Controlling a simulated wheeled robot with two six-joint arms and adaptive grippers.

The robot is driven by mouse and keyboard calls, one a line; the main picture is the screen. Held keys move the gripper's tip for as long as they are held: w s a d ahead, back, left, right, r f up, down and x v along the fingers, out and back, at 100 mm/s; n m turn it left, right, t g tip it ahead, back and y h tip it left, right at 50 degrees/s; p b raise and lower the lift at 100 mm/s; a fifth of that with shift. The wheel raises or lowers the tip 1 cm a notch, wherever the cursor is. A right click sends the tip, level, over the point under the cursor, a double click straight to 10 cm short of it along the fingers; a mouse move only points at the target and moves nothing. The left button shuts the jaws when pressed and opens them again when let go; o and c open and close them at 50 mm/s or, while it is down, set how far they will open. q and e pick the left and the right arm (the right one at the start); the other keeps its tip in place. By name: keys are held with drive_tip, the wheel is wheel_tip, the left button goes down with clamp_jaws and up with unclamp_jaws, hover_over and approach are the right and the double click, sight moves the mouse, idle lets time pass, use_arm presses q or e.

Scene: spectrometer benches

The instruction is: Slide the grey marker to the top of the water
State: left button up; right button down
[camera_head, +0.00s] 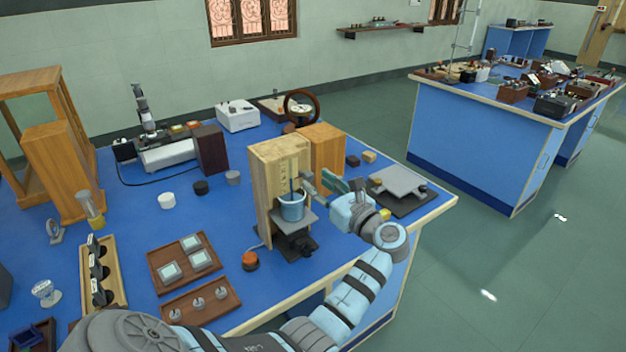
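A blue-grey cup (292,208) stands on a small platform in front of an upright light wooden board (265,190) with a scale. A thin dark rod (291,186) reaches down into the cup. The water surface inside is too small to make out. A small grey piece (309,188) shows just right of the cup, close to my fingers; I cannot tell whether it is the grey marker. My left gripper (333,184) is right of the cup, its fingers towards the board. Its fingertips are too small to judge a grasp. My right gripper is out of view.
A wooden block (326,148) stands behind my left gripper. A grey device on a dark base (402,188) is to the right, near the table edge. An orange knob (250,261) and brown trays (184,264) lie left of the stand. Bare blue tabletop (215,215) shows farther left.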

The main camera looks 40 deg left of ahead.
use_arm(q)
drive_tip(key=v, duration=0.8)
drive_tip(key=shift+s+d, duration=0.15)
drive_tip(key=shift+d, duration=0.2)
drive_tip(key=shift+d, duration=0.1)
